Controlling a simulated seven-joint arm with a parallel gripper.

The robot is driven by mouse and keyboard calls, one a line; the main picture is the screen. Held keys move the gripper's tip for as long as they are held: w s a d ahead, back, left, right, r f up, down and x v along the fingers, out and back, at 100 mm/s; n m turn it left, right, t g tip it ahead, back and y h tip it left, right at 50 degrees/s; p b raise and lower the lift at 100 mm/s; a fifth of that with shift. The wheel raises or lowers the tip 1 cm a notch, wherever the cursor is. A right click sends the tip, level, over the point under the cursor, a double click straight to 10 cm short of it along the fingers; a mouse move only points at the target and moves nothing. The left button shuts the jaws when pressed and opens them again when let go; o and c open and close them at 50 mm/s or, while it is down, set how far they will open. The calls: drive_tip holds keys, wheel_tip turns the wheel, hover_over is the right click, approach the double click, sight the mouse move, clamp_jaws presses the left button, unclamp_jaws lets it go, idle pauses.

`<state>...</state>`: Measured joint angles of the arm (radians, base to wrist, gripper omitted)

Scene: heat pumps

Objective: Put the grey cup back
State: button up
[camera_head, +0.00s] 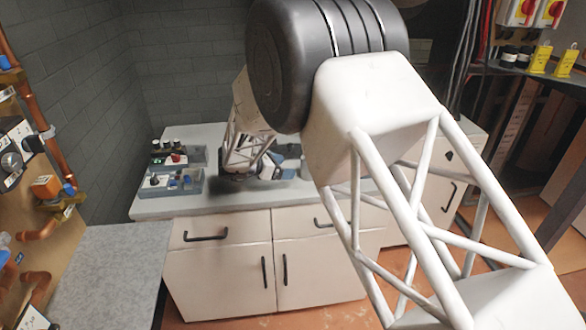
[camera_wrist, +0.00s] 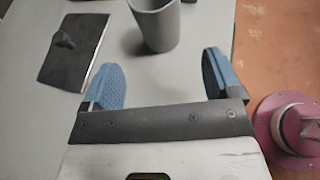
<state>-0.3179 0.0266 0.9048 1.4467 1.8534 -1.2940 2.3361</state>
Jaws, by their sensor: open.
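The grey cup (camera_wrist: 155,26) stands upright on the grey worktop in the wrist view, with its top cut off by the frame's upper edge. My gripper (camera_wrist: 160,79) is open, its two blue fingers spread apart with nothing between them. The cup lies just beyond the fingertips, roughly in line with the gap, and apart from both fingers. In the head view my gripper (camera_head: 264,168) is low over the worktop and partly hidden by my arm. I cannot clearly make out the cup there.
A dark flat plate (camera_wrist: 72,48) with a small raised piece lies left of the cup. Grey trays (camera_head: 172,184) with small parts stand at the worktop's left. The worktop's edge and orange floor (camera_wrist: 275,45) are on the right, with a pink round object (camera_wrist: 280,125) beyond it.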

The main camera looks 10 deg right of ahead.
drive_tip(key=shift+v, duration=1.1)
wheel_tip(320, 180, up, 15)
drive_tip(key=w+d+n+t+y, duration=0.15)
drive_tip(key=n+t+y, duration=0.5)
drive_tip(key=n, duration=0.65)
drive_tip(key=s+r+n+t+y, duration=0.2)
drive_tip(key=s+r+n+y, duration=0.55)
drive_tip(key=n, duration=0.65)
drive_tip(key=s+d+f+n+g, duration=0.1)
drive_tip(key=s+d+n+g, duration=0.2)
drive_tip(key=s+n, duration=0.4)
drive_tip(key=s+d+f+n+g, duration=0.1)
drive_tip(key=s+d+n+g, duration=0.2)
drive_tip(key=s+n, duration=0.5)
drive_tip(key=s+d+f+n+g+h, duration=0.1)
drive_tip(key=s+d+n+g, duration=0.2)
drive_tip(key=s, duration=2.4)
drive_tip(key=n+g, duration=0.1)
drive_tip(key=n, duration=0.4)
drive_tip(key=shift+s+d+f, duration=0.15)
drive_tip(key=shift+s+d, duration=0.1)
drive_tip(key=shift+s, duration=0.1)
